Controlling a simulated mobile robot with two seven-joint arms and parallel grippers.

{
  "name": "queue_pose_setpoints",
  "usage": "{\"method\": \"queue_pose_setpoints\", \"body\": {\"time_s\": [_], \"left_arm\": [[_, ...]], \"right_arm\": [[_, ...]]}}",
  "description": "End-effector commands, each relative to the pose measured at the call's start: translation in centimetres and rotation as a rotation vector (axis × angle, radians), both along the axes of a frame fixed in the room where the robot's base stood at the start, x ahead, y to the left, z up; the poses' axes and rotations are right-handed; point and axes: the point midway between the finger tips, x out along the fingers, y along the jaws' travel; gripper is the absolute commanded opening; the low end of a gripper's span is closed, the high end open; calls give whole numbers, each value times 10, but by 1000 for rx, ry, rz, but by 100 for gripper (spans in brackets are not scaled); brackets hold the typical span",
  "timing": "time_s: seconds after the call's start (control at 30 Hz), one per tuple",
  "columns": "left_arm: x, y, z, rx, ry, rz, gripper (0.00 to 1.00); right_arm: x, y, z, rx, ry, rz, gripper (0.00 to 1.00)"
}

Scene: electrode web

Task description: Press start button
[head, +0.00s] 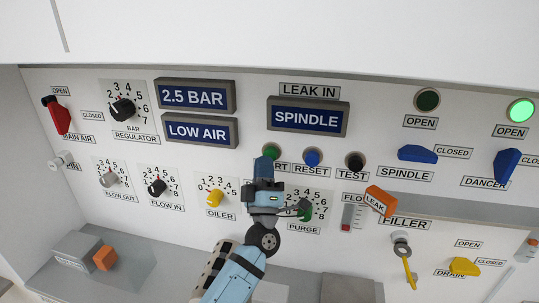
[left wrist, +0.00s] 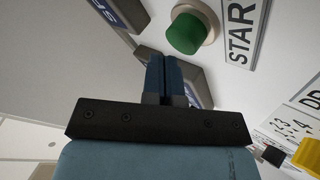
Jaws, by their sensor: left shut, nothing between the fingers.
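The green start button (head: 273,151) is on the panel, left of the blue reset button, with its lower part and the start of its label hidden by my left gripper. In the left wrist view the green button (left wrist: 187,33) sits in a pale ring beside the label reading "STAR" (left wrist: 242,30). My left gripper (head: 263,164) is shut and empty, its tips just below the button in the head view. In the left wrist view its blue fingers (left wrist: 163,62) point up, left of and below the button. I cannot tell whether they touch the panel. My right gripper is not in view.
The blue reset button (head: 312,157) and black test button (head: 355,161) are close to the right. The SPINDLE display (head: 307,118) is above. The yellow oiler knob (head: 215,197) and green purge knob (head: 306,212) are below.

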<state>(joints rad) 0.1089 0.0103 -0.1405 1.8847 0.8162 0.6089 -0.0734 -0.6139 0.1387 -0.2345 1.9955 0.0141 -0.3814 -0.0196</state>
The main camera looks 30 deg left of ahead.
Motion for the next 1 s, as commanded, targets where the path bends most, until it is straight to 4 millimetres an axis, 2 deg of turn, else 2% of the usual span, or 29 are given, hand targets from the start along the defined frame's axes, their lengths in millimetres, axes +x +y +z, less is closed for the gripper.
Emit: {"method": "queue_pose_setpoints", "body": {"time_s": [0.43, 0.8, 1.0], "left_arm": [[-6, -2, 0, -1, 0, 0, 0], [-40, -10, 1, -1, 1, -1, 0], [-52, -13, 0, -1, 0, 0, 0]], "right_arm": [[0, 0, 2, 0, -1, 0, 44], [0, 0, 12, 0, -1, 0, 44], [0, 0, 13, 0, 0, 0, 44]]}}
